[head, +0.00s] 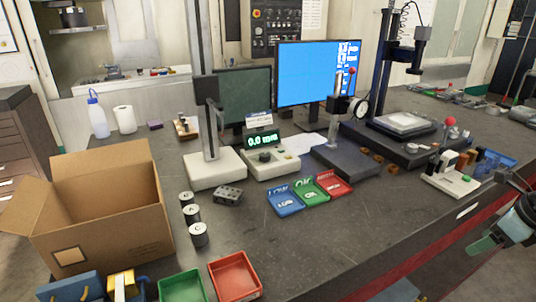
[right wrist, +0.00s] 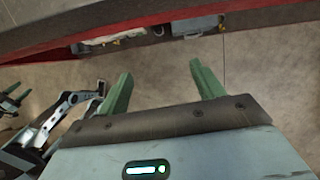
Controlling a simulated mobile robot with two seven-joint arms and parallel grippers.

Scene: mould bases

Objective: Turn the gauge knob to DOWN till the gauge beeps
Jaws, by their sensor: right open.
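The gauge (head: 271,166) is a pale box on the dark table, left of the picture's middle. Its green-lit display (head: 262,141) seems to read 0.0 with a small unit. A small dark knob (head: 265,156) sits below the display on its front panel; its pointing direction is too small to tell. My right gripper (head: 482,246) is at the lower right, beyond the table's front edge and far from the gauge. In the right wrist view its green fingers (right wrist: 161,85) are apart and empty. Small green tips at that view's left edge look like my left gripper (right wrist: 14,97).
Blue, green and red trays (head: 317,188) lie right of the gauge's front. A dial-gauge stand (head: 345,160) stands to the right.

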